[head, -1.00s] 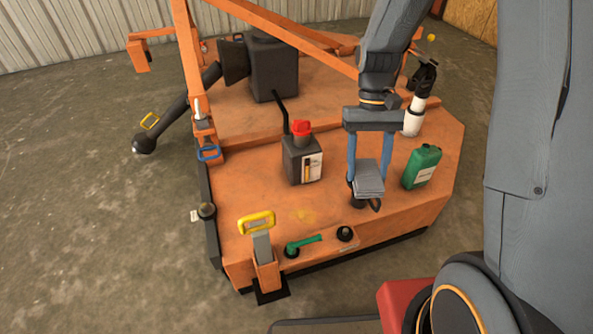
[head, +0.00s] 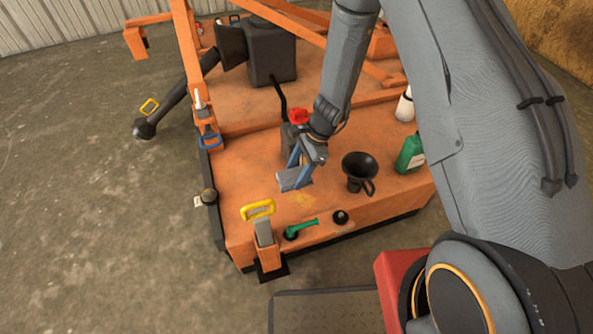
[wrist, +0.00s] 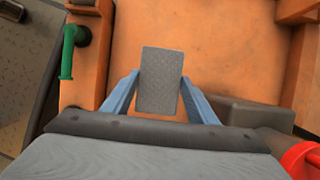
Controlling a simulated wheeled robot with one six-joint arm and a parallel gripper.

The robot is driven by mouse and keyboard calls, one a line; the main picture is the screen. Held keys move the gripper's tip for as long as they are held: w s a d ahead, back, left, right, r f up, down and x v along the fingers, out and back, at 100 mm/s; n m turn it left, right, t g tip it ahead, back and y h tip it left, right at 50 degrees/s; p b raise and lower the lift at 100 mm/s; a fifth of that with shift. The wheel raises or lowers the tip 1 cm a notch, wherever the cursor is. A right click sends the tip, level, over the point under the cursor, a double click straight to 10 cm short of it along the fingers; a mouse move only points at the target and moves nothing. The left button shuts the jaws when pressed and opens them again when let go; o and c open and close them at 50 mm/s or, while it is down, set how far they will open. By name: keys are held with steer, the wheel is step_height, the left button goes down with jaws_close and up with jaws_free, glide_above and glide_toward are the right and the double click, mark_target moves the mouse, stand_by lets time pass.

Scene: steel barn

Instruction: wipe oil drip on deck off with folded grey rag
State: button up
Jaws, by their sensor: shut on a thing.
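The folded grey rag (head: 292,181) is pinched in my gripper (head: 297,176), whose blue fingers are shut on its sides. It also shows flat between the fingers in the wrist view (wrist: 160,80). The oil drip (head: 303,200) is a faint yellowish stain on the orange deck (head: 240,180). In the head view the rag is just behind and left of the stain, close over the deck; I cannot tell whether it touches. I cannot make out the stain in the wrist view, where the rag hides part of the deck.
A black funnel (head: 360,168) and green bottle (head: 410,154) stand to the right. A yellow-handled lever (head: 258,210), green handle (head: 302,228) and black knob (head: 341,217) line the front edge.

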steer(key=shift+f+b, duration=2.55)
steer(key=shift+f, duration=0.4)
steer(key=shift+f+b, duration=0.6)
steer(key=shift+f, duration=0.45)
steer(key=shift+s+d+r, duration=0.1)
steer(key=shift+s+d, duration=0.15)
steer(key=shift+s, duration=0.65)
steer(key=shift+s+d+r, duration=0.1)
steer(key=shift+s+d, duration=0.15)
steer(key=shift+s, duration=0.65)
steer(key=shift+s+d+f, duration=0.1)
steer(key=shift+s+d, duration=0.1)
steer(key=shift+s, duration=0.4)
steer(key=shift+s+d+f, duration=0.1)
steer(key=shift+s+d, duration=0.05)
steer(key=shift+s, duration=0.5)
steer(key=shift+s+d+f, duration=0.1)
steer(key=shift+s+d, duration=0.1)
steer(key=shift+s, duration=0.4)
steer(key=shift+s+r, duration=0.15)
